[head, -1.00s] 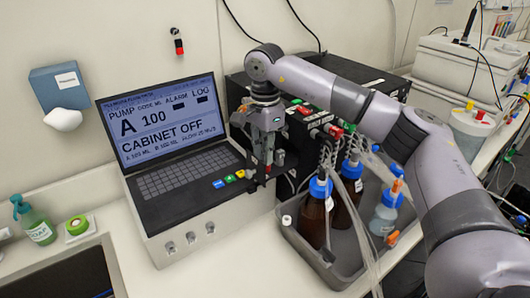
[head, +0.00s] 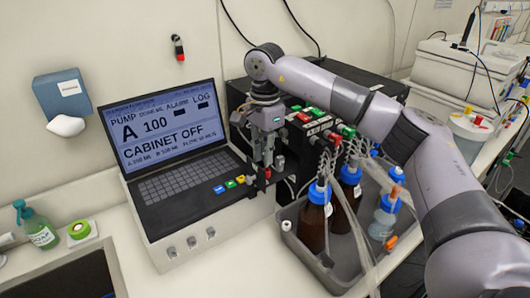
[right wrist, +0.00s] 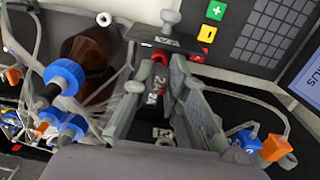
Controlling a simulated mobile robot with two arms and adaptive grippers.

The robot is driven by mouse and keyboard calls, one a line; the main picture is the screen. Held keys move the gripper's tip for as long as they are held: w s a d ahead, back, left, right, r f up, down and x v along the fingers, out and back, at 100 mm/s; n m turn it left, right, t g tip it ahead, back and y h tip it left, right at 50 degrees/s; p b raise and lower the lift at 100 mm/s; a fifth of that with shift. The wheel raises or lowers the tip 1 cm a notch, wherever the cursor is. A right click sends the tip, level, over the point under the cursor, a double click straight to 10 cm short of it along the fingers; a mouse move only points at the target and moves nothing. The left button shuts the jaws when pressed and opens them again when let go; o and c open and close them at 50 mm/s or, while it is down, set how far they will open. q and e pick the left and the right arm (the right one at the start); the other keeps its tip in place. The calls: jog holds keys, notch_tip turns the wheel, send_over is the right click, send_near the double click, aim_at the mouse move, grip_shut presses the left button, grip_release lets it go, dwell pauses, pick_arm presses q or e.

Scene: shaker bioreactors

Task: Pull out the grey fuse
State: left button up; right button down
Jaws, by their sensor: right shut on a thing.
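My right gripper (head: 264,168) points down at the right edge of the pump controller (head: 180,228), beside its coloured buttons. In the right wrist view, the fingers of this gripper (right wrist: 162,82) are shut on a narrow dark part with white lettering, which I take for the grey fuse (right wrist: 157,92). The fingers hide most of the fuse, so I cannot tell how deep it sits. Just beyond the fingertips are a red-and-black block (right wrist: 168,44) and a grey knob (right wrist: 170,18). My left gripper is not in view.
A grey tray (head: 300,246) with brown blue-capped bottles (head: 314,225) and loose tubing stands close to the right. Behind is a black unit with coloured connectors (head: 303,117). A green soap bottle (head: 40,230) stands at the far left.

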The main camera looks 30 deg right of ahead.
jog(key=shift+r, duration=0.15)
jog(key=shift+r+p, duration=1.15)
jog(key=shift+r, duration=0.3)
